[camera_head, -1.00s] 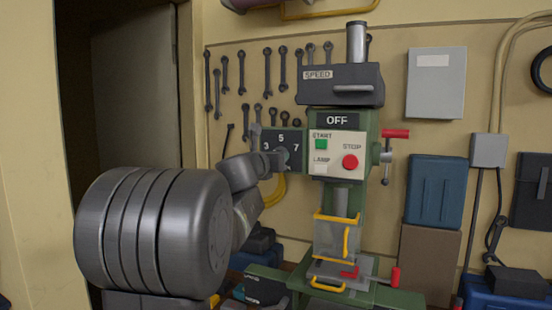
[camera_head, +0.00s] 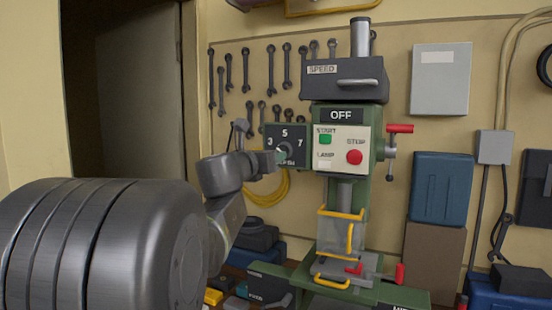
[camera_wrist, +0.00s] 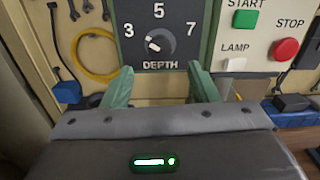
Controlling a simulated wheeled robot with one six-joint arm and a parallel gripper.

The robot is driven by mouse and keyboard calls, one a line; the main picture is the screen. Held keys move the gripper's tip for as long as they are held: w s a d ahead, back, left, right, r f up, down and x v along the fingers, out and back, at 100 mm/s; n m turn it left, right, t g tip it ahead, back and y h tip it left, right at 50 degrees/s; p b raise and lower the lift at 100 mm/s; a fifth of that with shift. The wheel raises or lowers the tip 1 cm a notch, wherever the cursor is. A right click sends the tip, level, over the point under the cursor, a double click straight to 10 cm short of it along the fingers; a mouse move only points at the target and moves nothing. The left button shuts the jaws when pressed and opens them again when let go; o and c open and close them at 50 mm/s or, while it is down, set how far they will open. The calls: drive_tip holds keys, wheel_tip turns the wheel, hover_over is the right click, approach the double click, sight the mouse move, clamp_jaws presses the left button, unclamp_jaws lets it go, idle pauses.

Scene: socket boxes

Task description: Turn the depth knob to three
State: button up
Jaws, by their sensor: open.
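The depth knob (camera_wrist: 159,42) is a dark round dial on a dark panel (camera_wrist: 178,55) marked 3, 5, 7 and DEPTH in the wrist view. Its white mark lies on the left part of the dial, slanting up-left towards the 3. The knob also shows in the head view (camera_head: 285,150), partly behind my gripper. My gripper (camera_wrist: 160,73) is open, with green fingers spread wide below the knob in the wrist view. Nothing is between them, and they look apart from the knob. In the head view my gripper (camera_head: 268,160) is at the panel's lower left.
Right of the panel are the green START button (camera_wrist: 246,18), white LAMP switch (camera_wrist: 235,65) and red STOP button (camera_wrist: 286,49). A speed box (camera_head: 345,80) sits above, reading OFF beneath. Wrenches and a yellow cable loop (camera_head: 268,190) hang on the wall.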

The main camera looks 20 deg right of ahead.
sight(284, 146)
drive_tip(key=v, duration=0.6)
drive_tip(key=shift+b, duration=0.3)
drive_tip(key=p+x, duration=0.2)
drive_tip(key=x, duration=1.1)
drive_tip(key=shift+w+d, duration=0.15)
drive_tip(key=shift+d, duration=0.15)
drive_tip(key=shift+a, duration=0.1)
